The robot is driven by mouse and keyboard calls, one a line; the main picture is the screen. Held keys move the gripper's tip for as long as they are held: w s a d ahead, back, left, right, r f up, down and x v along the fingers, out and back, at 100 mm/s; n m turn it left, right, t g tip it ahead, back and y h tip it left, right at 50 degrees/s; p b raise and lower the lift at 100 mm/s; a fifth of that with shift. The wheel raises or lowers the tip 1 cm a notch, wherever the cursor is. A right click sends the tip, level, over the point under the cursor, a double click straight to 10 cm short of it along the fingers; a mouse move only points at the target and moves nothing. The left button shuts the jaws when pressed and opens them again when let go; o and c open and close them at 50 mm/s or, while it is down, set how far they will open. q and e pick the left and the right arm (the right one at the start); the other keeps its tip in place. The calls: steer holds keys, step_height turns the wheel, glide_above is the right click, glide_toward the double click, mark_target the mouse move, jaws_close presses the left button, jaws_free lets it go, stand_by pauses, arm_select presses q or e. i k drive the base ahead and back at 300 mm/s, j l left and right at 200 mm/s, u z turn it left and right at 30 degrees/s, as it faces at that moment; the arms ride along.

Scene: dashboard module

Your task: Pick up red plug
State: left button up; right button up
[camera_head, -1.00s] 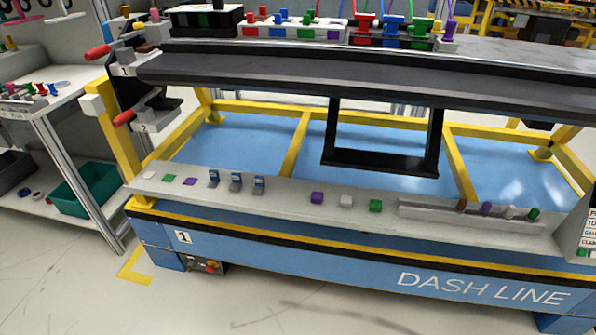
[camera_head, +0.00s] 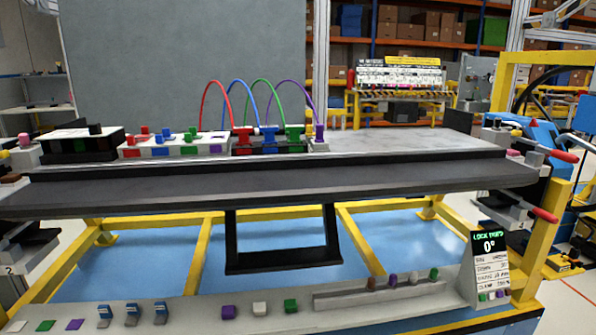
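A red plug (camera_head: 242,137) stands upright on the dashboard module at the middle back, with a red cable (camera_head: 213,88) arching up from it. Beside it to the right are a blue plug (camera_head: 269,138) and a green plug (camera_head: 293,137), each with a cable of its colour. Smaller red pieces (camera_head: 132,140) stand on a white block (camera_head: 172,145) to the left; I cannot tell whether one of them is also a plug. Neither of my grippers shows in the head view.
A dark grey beam (camera_head: 270,185) runs across in front of the plugs. A near ledge carries purple (camera_head: 228,312), white (camera_head: 260,308) and green (camera_head: 291,306) buttons. A display sign (camera_head: 488,265) stands at the right. Red-handled clamps (camera_head: 564,156) stick out at the right end.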

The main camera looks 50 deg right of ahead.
mark_target(243, 132)
steer(key=z, duration=1.4)
